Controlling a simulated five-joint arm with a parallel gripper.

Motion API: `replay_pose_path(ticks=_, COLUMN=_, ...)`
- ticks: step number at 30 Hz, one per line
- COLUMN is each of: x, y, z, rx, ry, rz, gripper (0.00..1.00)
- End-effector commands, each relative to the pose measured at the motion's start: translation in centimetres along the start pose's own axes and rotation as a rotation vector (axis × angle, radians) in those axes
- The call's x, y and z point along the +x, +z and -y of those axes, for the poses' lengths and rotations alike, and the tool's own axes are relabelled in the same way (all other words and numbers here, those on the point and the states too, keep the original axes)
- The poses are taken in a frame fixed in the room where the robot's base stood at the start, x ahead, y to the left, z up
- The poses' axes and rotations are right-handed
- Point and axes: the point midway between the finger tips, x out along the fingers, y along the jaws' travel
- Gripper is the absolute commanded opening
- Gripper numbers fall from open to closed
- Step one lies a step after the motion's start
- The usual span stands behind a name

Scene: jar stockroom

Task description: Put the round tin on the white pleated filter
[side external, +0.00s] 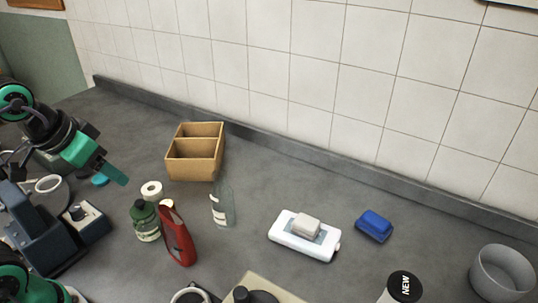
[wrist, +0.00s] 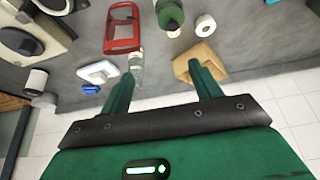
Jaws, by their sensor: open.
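My gripper (side external: 115,173) hangs at the left of the side external view, above the counter. In the wrist view its two fingers (wrist: 162,78) stand apart with nothing between them. A small flat teal disc (side external: 100,180), which looks like the round tin, lies just below and left of the fingers; the wrist view shows only a sliver of it at the top edge (wrist: 272,2). A short white ring with a central hole (side external: 152,188), which looks like the pleated filter, stands right of the gripper; it also shows in the wrist view (wrist: 205,25). Its top looks bare.
A green bottle (side external: 146,222), a red bottle (side external: 178,236) and a clear bottle (side external: 223,205) stand close to the filter. An open wooden box (side external: 192,169) is behind.

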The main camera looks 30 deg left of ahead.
Motion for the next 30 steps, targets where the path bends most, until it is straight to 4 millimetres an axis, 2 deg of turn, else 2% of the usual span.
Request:
replay_pose_path(ticks=8, x=3.6, y=-1.8, z=0.6, rx=0.013, ry=-0.007, rz=0.073, gripper=0.63)
replay_pose_path(ticks=17, x=8.6, y=-3.3, z=1.5, rx=0.028, ry=-0.011, rz=0.154, gripper=0.63)
replay_pose_path(ticks=30, x=16.8, y=-3.5, z=2.9, rx=0.049, ry=-0.007, rz=0.270, gripper=0.63)
